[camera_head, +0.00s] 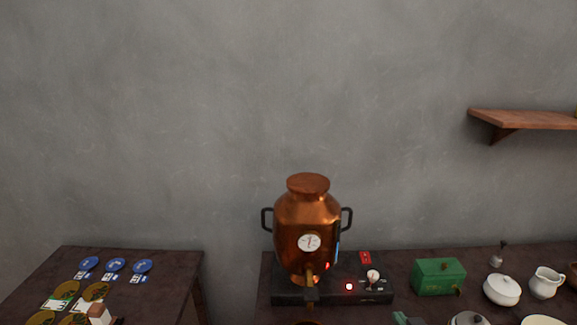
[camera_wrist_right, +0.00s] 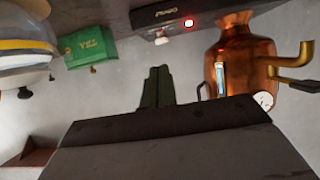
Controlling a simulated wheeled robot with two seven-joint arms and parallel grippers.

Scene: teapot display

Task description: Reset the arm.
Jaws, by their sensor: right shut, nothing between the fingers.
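My right gripper (camera_head: 408,319) just shows at the bottom edge of the head view, to the right of the copper urn (camera_head: 308,220). In the right wrist view, its two dark green fingers (camera_wrist_right: 157,87) lie side by side, shut with nothing between them. That view is upside down. The fingers are apart from the urn (camera_wrist_right: 255,60) and from the green box (camera_wrist_right: 90,46). My left gripper is not in view.
The urn stands on a black heater (camera_head: 375,292) with a lit red light. Right of it are a green box (camera_head: 438,277), a white lidded pot (camera_head: 502,290) and a white jug (camera_head: 545,283). A left table (camera_head: 170,268) holds blue discs (camera_head: 115,265). A wooden shelf (camera_head: 530,119) hangs at the right.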

